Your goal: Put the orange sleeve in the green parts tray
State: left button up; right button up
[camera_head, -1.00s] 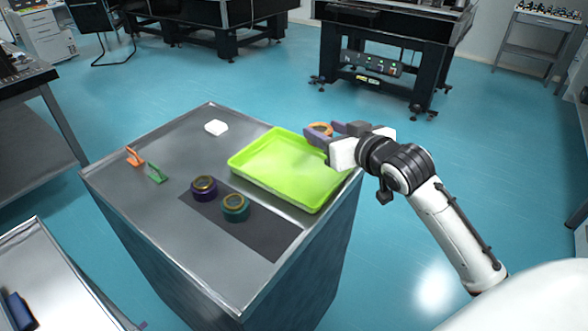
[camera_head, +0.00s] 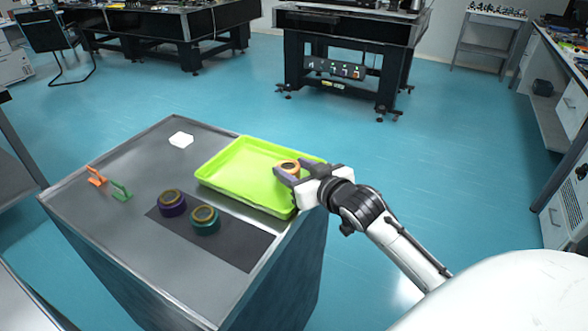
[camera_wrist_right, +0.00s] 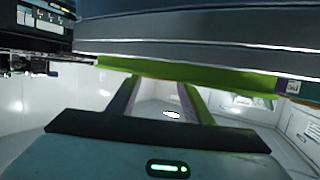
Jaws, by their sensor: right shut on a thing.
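The orange sleeve (camera_head: 289,165) is a small ring in my right gripper (camera_head: 287,173), which is shut on it. In the head view it shows over the right part of the bright green parts tray (camera_head: 228,193). I cannot tell whether it touches the tray floor. The tray lies on the grey bench at its right side. In the right wrist view a green strip of the tray (camera_wrist_right: 190,72) crosses the fingers, and the sleeve is not visible there. My left gripper is not in view.
A purple ring (camera_head: 171,203) and a teal ring (camera_head: 205,220) sit on a dark mat (camera_head: 236,248) before the tray. An orange clip (camera_head: 96,177), a green clip (camera_head: 121,191) and a white block (camera_head: 181,140) are on the bench top (camera_head: 140,160).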

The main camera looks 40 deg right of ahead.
jog(key=o, duration=1.2)
jog(key=v, duration=1.2)
